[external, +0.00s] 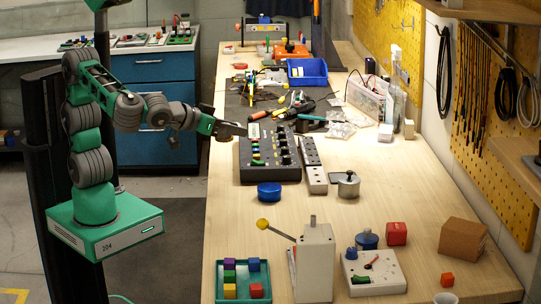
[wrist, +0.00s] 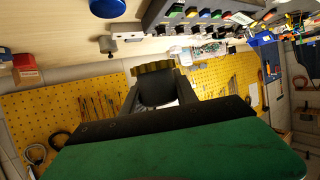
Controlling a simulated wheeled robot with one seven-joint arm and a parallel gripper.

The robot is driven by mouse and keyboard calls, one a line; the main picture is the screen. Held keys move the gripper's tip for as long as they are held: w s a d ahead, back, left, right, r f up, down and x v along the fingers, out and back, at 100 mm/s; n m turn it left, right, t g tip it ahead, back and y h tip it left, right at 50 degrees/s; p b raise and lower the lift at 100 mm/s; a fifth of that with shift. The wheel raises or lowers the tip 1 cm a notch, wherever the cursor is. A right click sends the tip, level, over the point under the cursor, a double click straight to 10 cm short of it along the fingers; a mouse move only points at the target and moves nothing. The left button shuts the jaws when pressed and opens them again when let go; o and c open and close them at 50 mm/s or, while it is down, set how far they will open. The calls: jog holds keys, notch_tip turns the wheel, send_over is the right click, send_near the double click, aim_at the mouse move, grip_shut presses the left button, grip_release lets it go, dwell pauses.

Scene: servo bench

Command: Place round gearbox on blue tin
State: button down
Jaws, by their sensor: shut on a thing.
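My gripper (external: 220,129) is shut on the round gearbox, a dull brass-coloured, ribbed round piece (wrist: 153,67) at the fingertips in the wrist view. In the external view the gearbox (external: 222,137) is a small brownish shape under the gripper, partly hidden by it. It is held in the air by the left edge of the bench. The blue tin (external: 269,192) is a low round tin standing on the bench, nearer the camera and to the right of the gripper. It also shows at the top of the wrist view (wrist: 107,8). Nothing is seen on its lid.
A dark control panel (external: 270,150) with coloured buttons lies just behind the tin. A silver lidded pot (external: 348,185) stands to the right. A lever box (external: 314,262) and a green tray of blocks (external: 243,281) stand nearer the camera. Bench around the tin's front is clear.

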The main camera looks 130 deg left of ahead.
jog(key=s, duration=0.2)
jog(key=p, duration=0.2)
send_over(278, 185)
jog(key=f, duration=1)
jog(key=shift+s+a+f, duration=0.1)
jog(key=shift+s+a, duration=0.05)
jog(key=shift+s, duration=0.05)
notch_tip(278, 185, down, 3)
jog(key=shift+w+r, duration=0.1)
jog(key=shift+r, duration=0.05)
jog(key=shift+f, duration=0.35)
jog(key=c, duration=0.9)
grip_release()
jog(key=shift+c, duration=0.2)
jog(key=shift+r, duration=0.15)
